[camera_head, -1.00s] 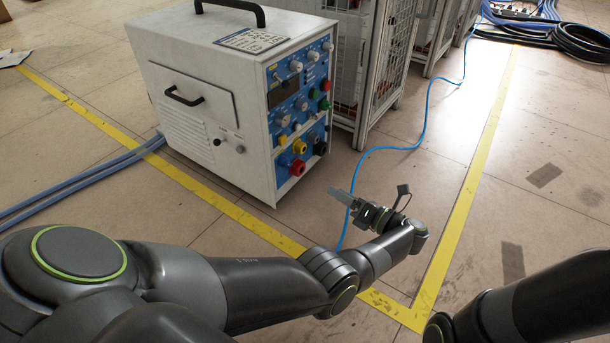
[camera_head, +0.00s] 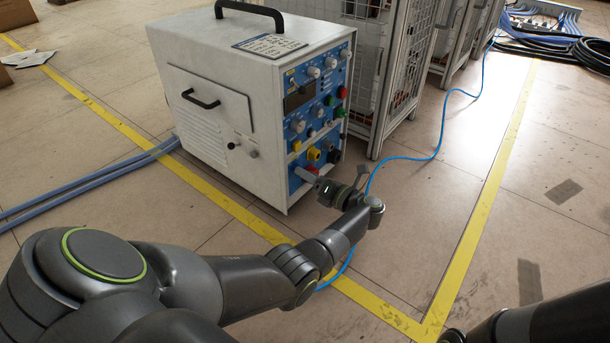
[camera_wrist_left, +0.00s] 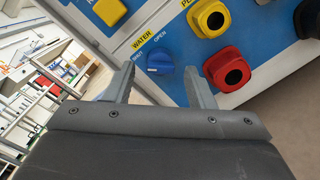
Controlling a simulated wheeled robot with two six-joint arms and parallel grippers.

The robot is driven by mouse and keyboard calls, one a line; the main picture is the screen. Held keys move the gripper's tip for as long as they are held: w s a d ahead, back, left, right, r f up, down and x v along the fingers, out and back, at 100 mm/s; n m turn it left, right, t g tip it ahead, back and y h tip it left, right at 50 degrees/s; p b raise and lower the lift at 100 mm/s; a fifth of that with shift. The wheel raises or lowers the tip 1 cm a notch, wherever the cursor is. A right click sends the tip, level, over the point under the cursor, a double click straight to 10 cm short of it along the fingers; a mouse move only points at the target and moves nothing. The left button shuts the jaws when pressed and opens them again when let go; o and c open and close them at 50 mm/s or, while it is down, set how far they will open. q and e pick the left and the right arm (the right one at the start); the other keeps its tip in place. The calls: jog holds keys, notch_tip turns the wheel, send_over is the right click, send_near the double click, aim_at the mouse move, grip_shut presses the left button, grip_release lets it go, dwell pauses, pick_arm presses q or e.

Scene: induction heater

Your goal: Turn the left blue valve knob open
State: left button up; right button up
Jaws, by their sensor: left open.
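The blue valve knob (camera_wrist_left: 160,63) is on the lower front panel of the white induction heater (camera_head: 205,125), beside the printed words WATER and OPEN. A ridge runs across its face; I cannot tell its exact setting. In the left wrist view my left gripper (camera_wrist_left: 158,72) is open, with one finger on each side of the knob. I cannot tell if the fingers touch it. In the head view my left gripper (camera_head: 308,180) is at the lower front of the heater, and the knob is hidden there. My right arm shows at the lower right, with its gripper out of view.
Yellow (camera_wrist_left: 211,19) and red (camera_wrist_left: 228,70) sockets sit right of the knob, close to the right finger. Wire cages (camera_head: 385,60) stand behind the heater. A blue cable (camera_head: 440,130) runs along the floor.

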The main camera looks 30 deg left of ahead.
pick_arm(q)
jog(key=shift+w+a, duration=0.15)
jog(key=shift+a, duration=0.7)
jog(key=shift+c, duration=0.3)
jog(key=c, duration=0.9)
jog(key=shift+m, duration=0.3)
jog(key=shift+w+r+m+g+h+p, duration=0.1)
jog(key=shift+m+g+p, duration=0.3)
jog(key=shift+m, duration=2.35)
jog(key=shift+s+m+g+h+p, duration=0.1)
jog(key=shift+m+p, duration=0.55)
jog(key=shift+m, duration=2.05)
jog(key=shift+w+r+m+g+h+p, duration=0.15)
jog(key=shift+m+p, duration=0.35)
jog(key=shift+m, duration=2.25)
jog(key=shift+f, duration=0.1)
